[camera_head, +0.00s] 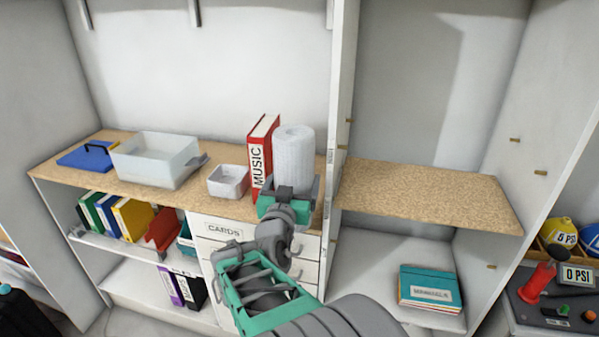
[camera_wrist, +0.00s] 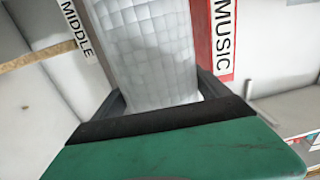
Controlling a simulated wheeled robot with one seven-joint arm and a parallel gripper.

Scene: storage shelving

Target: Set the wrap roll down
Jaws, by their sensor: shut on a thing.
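The wrap roll (camera_head: 293,155) is a white, quilted-looking cylinder. It stands upright in my gripper (camera_head: 290,192) at the right end of the left wooden shelf, beside the red MUSIC binder (camera_head: 263,150). My gripper is shut on the roll near its lower part. In the wrist view the roll (camera_wrist: 148,50) fills the middle between the dark fingers. The roll's bottom is hidden by my gripper, so I cannot tell whether it touches the shelf.
A small white bin (camera_head: 228,181), a larger clear bin (camera_head: 156,160) and a blue lid (camera_head: 85,157) sit left on the shelf (camera_head: 125,188). A white upright panel (camera_head: 343,90) stands just right of the roll. The right wooden shelf (camera_head: 430,195) is bare.

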